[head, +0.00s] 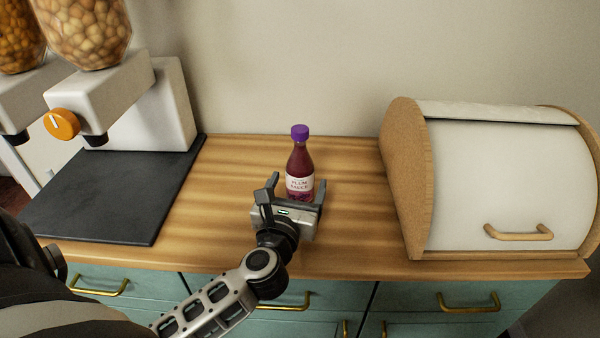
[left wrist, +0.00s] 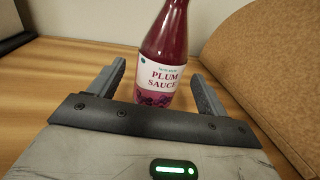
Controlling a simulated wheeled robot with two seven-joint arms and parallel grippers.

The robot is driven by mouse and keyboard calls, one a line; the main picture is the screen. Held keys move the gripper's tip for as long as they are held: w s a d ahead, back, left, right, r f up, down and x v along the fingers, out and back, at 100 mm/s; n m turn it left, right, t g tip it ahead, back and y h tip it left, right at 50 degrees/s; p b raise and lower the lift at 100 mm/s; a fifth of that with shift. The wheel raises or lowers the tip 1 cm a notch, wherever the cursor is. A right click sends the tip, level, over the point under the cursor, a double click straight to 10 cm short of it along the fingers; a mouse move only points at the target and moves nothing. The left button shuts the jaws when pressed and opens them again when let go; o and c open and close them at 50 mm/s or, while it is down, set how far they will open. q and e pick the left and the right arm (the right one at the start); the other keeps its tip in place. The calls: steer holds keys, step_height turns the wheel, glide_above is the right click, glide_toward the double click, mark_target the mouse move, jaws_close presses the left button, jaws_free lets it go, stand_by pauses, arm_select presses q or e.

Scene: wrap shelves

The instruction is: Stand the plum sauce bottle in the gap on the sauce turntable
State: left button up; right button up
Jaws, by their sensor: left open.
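The plum sauce bottle (head: 300,164) stands upright on the wooden counter, with a dark red body, a purple cap and a white label. My left gripper (head: 296,191) is open, low over the counter, just in front of the bottle. In the left wrist view the bottle (left wrist: 166,60) stands beyond the open fingers, about midway between them, with its cap out of frame. I cannot tell whether any finger touches it. The sauce turntable is not in view. My right gripper is not in view.
A bread box (head: 505,180) with wooden sides stands on the right. A dark slab (head: 115,195) and a dispenser (head: 150,105) are on the left. The wooden counter (head: 235,170) is clear around the bottle. A wall is behind, and teal drawers (head: 420,310) are below the front edge.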

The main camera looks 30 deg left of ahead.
mark_target(296, 184)
arm_select(q)
steer(key=x, duration=0.3)
steer(key=shift+w+a, duration=0.1)
steer(key=c, duration=1.1)
steer(key=shift+r, duration=0.15)
steer(key=c, duration=0.4)
steer(key=shift+o, duration=0.2)
steer(key=shift+r, duration=0.1)
